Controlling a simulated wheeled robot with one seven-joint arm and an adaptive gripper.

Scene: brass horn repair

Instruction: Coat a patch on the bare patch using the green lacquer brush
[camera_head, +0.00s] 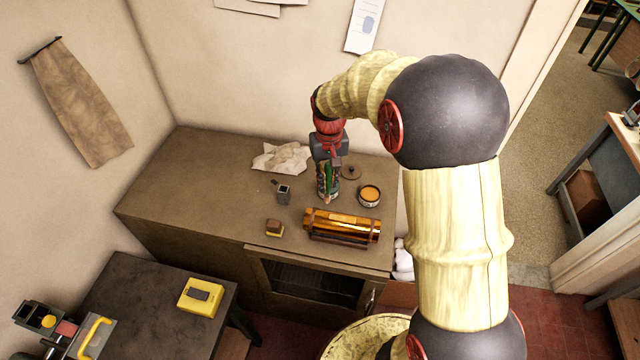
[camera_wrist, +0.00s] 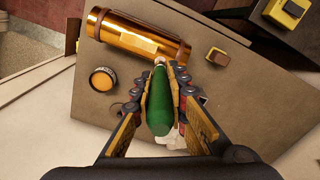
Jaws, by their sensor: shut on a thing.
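My gripper (camera_head: 327,181) is shut on the green lacquer brush, whose green handle (camera_wrist: 159,100) shows end-on between the fingers in the wrist view. In the head view the green brush (camera_head: 329,172) hangs below my gripper, above the bench, with its lower end partly hidden. A brass tube (camera_head: 341,227) lies on its side near the bench's front edge. In the wrist view the tube (camera_wrist: 137,37) shows a paler patch (camera_wrist: 132,40) on its upper side, apart from the brush. An open round tin of amber lacquer (camera_head: 369,195) stands right of my gripper.
The bench (camera_head: 200,190) also holds a crumpled cloth (camera_head: 281,158), a small dark metal container (camera_head: 284,193), a wood-and-yellow block (camera_head: 275,228) and a round lid (camera_head: 351,172). A lower dark table (camera_head: 150,310) with a yellow box (camera_head: 201,297) stands at front left. The bench's left part is clear.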

